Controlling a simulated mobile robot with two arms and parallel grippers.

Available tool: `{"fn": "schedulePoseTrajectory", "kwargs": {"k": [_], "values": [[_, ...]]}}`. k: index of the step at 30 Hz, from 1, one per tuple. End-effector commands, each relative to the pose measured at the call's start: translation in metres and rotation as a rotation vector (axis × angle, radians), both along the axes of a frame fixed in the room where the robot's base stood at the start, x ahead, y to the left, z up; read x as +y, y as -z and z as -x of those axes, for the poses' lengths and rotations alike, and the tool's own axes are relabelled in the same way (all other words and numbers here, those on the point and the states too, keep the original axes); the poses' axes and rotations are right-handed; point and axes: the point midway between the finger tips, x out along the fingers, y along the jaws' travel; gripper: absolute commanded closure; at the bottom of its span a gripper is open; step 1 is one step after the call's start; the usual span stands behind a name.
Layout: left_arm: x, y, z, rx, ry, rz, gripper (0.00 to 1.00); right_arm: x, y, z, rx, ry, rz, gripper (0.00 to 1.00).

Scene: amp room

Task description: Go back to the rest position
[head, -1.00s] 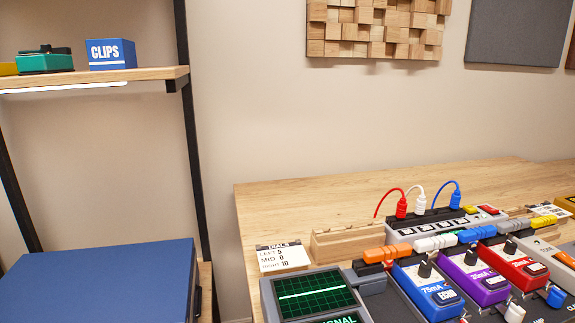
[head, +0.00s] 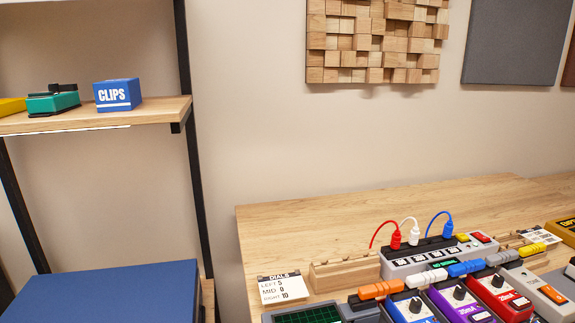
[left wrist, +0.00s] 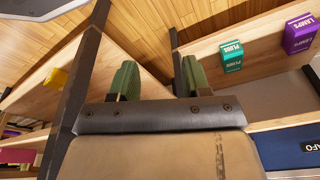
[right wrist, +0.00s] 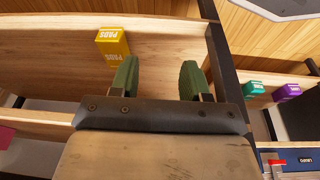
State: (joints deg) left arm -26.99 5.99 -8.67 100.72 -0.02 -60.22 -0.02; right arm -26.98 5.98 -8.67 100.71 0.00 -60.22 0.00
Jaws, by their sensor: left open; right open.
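My left gripper (left wrist: 158,82) shows in the left wrist view with its two green fingers apart and nothing between them. My right gripper (right wrist: 160,80) shows in the right wrist view, also with its fingers apart and empty. Neither gripper nor arm shows in the head view. Both wrist views look toward shelves, with no object touching the fingers.
A wooden table (head: 290,215) holds a power strip (head: 420,262) with red, white and blue plugs, a dials card (head: 283,287) and several pedals. At left, a shelf (head: 150,112) carries a blue clips box (head: 117,95). A blue case (head: 110,295) stands below it.

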Motion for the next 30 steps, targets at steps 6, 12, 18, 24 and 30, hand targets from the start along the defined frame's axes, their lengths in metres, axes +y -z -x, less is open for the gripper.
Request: {"fn": "schedulePoseTrajectory", "kwargs": {"k": [6, 12, 18, 24, 30], "values": [[0.006, 0.041, 0.043, 0.057, 0.009, -0.007, 0.52, -0.006, 0.041, 0.043, 0.056, -0.01, 0.007, 0.54], [0.016, 0.067, 0.103, 0.097, 0.019, -0.011, 0.52, -0.016, 0.067, 0.103, 0.097, -0.019, 0.012, 0.54], [0.027, 0.075, 0.157, 0.125, 0.026, -0.016, 0.52, -0.027, 0.075, 0.157, 0.125, -0.026, 0.017, 0.54], [0.031, 0.078, 0.179, 0.134, 0.029, -0.019, 0.52, -0.032, 0.078, 0.179, 0.134, -0.03, 0.019, 0.54], [0.031, 0.078, 0.179, 0.134, 0.03, -0.019, 0.52, -0.032, 0.078, 0.18, 0.134, -0.03, 0.019, 0.54]]}}
